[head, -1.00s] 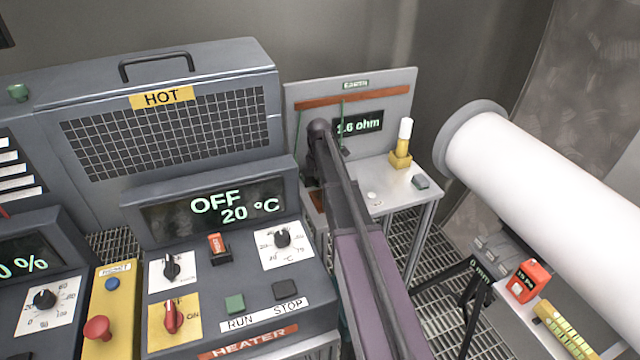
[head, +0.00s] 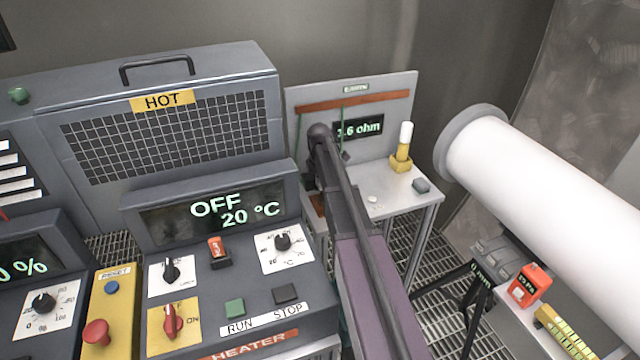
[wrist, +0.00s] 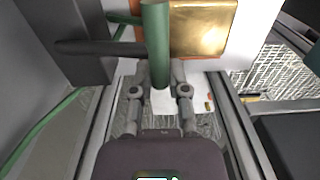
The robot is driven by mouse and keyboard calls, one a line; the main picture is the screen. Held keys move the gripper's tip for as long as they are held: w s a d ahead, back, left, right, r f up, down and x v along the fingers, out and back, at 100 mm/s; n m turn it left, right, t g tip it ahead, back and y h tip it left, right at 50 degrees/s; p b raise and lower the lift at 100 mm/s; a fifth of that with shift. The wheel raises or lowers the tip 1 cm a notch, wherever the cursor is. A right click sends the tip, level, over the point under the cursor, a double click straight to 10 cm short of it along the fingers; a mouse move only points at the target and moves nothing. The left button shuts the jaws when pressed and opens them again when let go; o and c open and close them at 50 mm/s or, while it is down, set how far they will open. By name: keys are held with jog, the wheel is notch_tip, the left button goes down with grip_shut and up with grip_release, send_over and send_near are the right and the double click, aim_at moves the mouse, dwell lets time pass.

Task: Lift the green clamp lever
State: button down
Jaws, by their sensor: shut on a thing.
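The green clamp lever (wrist: 157,45) shows in the wrist view as an upright green rod with a rounded lower end. A dark horizontal bar (wrist: 95,47) and a brass-coloured block (wrist: 204,28) are close to it. My gripper (wrist: 158,78) has its two fingers on either side of the lever's lower end and is shut on it. The exact contact is partly hidden by the lever. In the head view my arm reaches toward the grey bench with the ohm display and hides the lever and gripper.
The heater panel (head: 225,270) is left of my arm. A large white cylinder (head: 550,180) is at the right. A green cable (wrist: 45,125) runs at left in the wrist view.

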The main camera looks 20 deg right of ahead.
jog(key=shift+w+r, duration=0.1)
jog(key=shift+r, duration=0.15)
jog(key=shift+w+r+p, duration=0.25)
jog(key=shift+r+p, duration=0.3)
jog(key=shift+p, duration=0.1)
jog(key=shift+w+r+p, duration=0.2)
jog(key=shift+r+p, duration=0.35)
jog(key=shift+p, duration=0.1)
jog(key=shift+w+r+p, duration=0.65)
jog(key=shift+w, duration=0.6)
jog(key=shift+w+r+p, duration=0.65)
jog(key=shift+w, duration=0.6)
jog(key=shift+w+r+p, duration=0.65)
jog(key=shift+w, duration=0.7)
jog(key=c, duration=0.6)
grip_release()
jog(key=shift+s, duration=0.2)
